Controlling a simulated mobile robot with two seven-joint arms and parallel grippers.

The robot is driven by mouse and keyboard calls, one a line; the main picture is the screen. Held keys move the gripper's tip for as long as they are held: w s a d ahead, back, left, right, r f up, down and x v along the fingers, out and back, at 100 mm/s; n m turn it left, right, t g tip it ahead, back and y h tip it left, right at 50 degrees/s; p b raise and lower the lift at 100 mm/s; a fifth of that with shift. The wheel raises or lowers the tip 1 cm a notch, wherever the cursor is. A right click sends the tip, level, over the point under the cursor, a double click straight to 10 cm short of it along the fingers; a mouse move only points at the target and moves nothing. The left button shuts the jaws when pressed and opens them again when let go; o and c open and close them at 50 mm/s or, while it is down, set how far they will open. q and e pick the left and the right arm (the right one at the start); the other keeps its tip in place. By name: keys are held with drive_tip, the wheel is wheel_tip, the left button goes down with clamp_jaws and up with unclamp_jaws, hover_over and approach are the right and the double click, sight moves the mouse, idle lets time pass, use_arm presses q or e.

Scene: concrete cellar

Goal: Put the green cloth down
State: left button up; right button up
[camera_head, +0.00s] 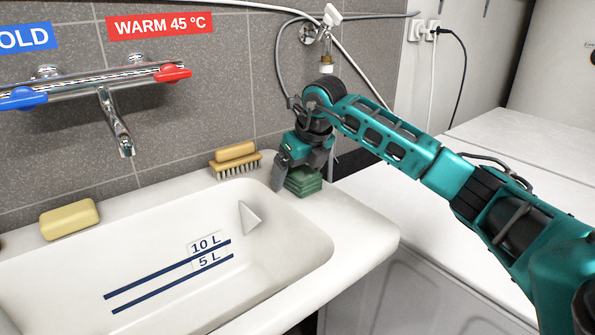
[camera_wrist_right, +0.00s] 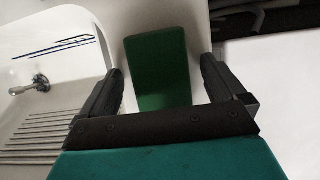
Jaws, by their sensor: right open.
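The green cloth (camera_head: 304,181) is a folded, layered pad lying on the right rim of the white sink, near the back corner. In the right wrist view the cloth (camera_wrist_right: 158,68) lies flat between the two dark fingers, with white surface showing on both sides of it. My right gripper (camera_head: 290,174) is at the cloth, pointing down, with a finger at its left side. In the right wrist view this gripper (camera_wrist_right: 160,88) is open, its fingers apart from the cloth. My left gripper is in neither view.
The white sink (camera_head: 362,232) has 5 L and 10 L lines inside. A wooden brush (camera_head: 235,160) stands on the back rim left of the cloth. A yellow sponge or soap block (camera_head: 70,219) lies farther left. A tap (camera_head: 122,140) hangs over the basin. A white top (camera_head: 500,210) extends right.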

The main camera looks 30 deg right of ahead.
drive_tip(key=p+v, duration=0.1)
drive_tip(key=v, duration=1.2)
drive_tip(key=shift+f, duration=0.1)
